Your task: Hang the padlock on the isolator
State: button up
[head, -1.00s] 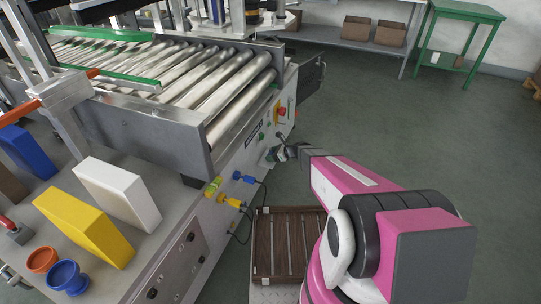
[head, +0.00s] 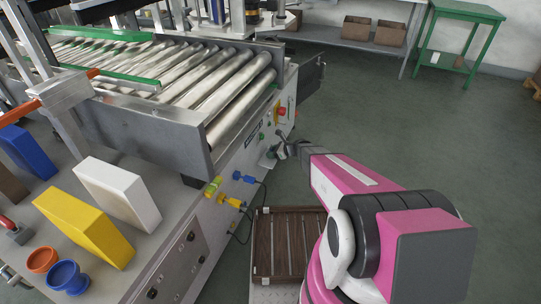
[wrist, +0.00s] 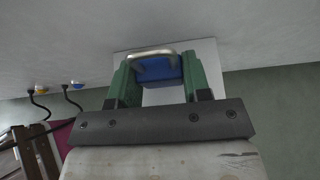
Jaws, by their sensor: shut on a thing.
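In the wrist view my gripper (wrist: 158,85) has green fingers shut on a blue padlock (wrist: 158,70). The padlock's pale metal shackle (wrist: 152,53) points away from my gripper. Behind it is a pale square plate (wrist: 210,62) on the machine side; I cannot tell whether they touch. In the head view my gripper (head: 280,151) is small, beside the machine's side panel, and the padlock cannot be made out. A red knob on yellow (head: 281,112), possibly the isolator, is on that panel just beyond my gripper. No isolator is clearly seen in the wrist view.
The roller conveyor (head: 190,75) stands left of my arm. Blue (head: 244,178) and yellow (head: 231,201) plugs with cables stick out of its side panel. A brown slatted pallet (head: 265,245) lies below. The floor to the right is open.

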jog(key=shift+r, duration=1.8)
